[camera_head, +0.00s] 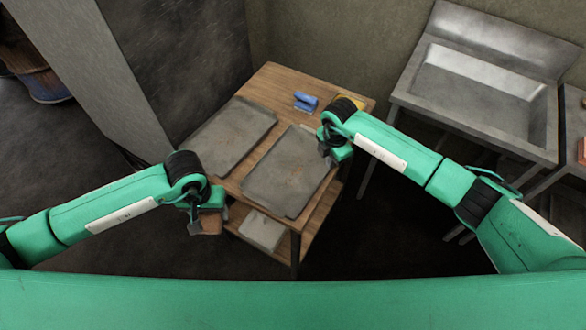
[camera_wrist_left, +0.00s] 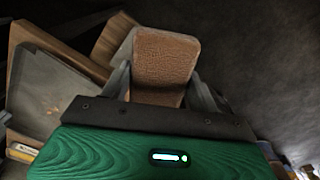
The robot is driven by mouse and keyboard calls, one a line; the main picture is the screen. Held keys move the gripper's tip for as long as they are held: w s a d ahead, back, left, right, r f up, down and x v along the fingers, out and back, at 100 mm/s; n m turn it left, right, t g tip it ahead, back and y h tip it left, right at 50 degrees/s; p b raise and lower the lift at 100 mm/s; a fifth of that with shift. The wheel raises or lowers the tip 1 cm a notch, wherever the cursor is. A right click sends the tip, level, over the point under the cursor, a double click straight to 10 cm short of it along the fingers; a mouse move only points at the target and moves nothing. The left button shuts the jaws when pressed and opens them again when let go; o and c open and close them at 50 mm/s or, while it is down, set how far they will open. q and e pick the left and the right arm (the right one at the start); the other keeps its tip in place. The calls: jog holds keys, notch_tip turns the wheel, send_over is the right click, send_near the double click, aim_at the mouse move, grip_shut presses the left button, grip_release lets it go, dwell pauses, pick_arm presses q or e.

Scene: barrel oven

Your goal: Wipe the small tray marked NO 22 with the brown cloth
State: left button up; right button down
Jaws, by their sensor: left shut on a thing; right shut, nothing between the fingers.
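Two flat grey trays lie on the wooden table: a left tray (camera_head: 232,135) and a right tray (camera_head: 288,172). No NO 22 marking can be read on either. My left gripper (camera_head: 203,212) is at the table's front left corner, in front of the trays and apart from them. It is shut on a brown cloth (camera_wrist_left: 165,62), a thick rounded block between the fingers, which also shows below the gripper in the head view (camera_head: 207,224). My right gripper (camera_head: 330,157) is shut and empty over the right edge of the right tray; whether it touches cannot be told.
A blue object (camera_head: 306,101) and a partly hidden yellow object (camera_head: 352,101) lie at the table's back. A pale grey box-like thing (camera_head: 262,230) sits on the table's lower shelf. A metal sink (camera_head: 480,95) stands at the right. A grey upright panel (camera_head: 100,75) rises at the left.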

pick_arm(q)
jog(key=shift+r, duration=0.1)
jog(key=shift+r+p, duration=2.15)
jog(key=shift+p, duration=0.1)
pick_arm(e)
notch_tip(320, 180, up, 6)
pick_arm(q)
jog(key=shift+f, duration=0.1)
